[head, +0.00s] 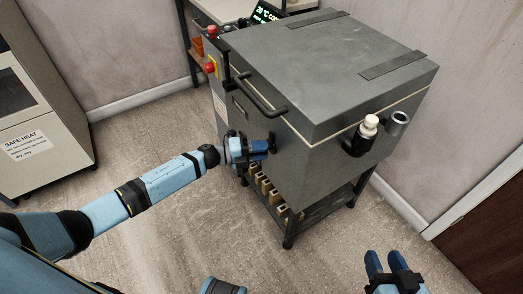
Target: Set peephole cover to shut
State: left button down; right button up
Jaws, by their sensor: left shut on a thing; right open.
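The grey kiln (312,105) stands in the middle with its lid down. A small dark piece, which looks like the peephole cover (272,137), shows on its front face below the lid handle. My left gripper (268,147) reaches in from the left and is shut on this cover at the front face. The fingers hide most of the cover and the hole, so I cannot tell how far it is turned. My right gripper (386,260) is open and empty at the bottom right, over the floor and apart from the kiln.
A black lid handle (260,98) juts out above my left gripper. A control box with a red button (210,68) is on the kiln's left side. A white plug (369,126) and a grey tube (396,123) stick out at right. A cabinet (45,110) stands at left.

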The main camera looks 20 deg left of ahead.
jog(key=shift+r, duration=0.2)
pick_arm(q)
jog(key=c, duration=0.9)
grip_release()
pick_arm(e)
jog(key=shift+w+r, duration=0.1)
pick_arm(q)
jog(key=shift+o, duration=0.2)
jog(key=shift+a, duration=0.15)
jog(key=p+v, duration=0.1)
jog(key=v, duration=1.2)
jog(key=shift+s+a+p, duration=0.2)
jog(key=shift+s+p, duration=0.05)
jog(key=shift+p, duration=0.05)
pick_arm(e)
jog(key=f, duration=0.1)
jog(key=s+d+f+g, duration=0.1)
jog(key=f+h, duration=0.1)
jog(key=shift+s+d+f, duration=0.1)
jog(key=shift+s+d, duration=0.1)
jog(key=shift+s, duration=0.05)
pick_arm(q)
jog(key=shift+r, duration=0.1)
pick_arm(e)
jog(key=shift+w+d, duration=0.1)
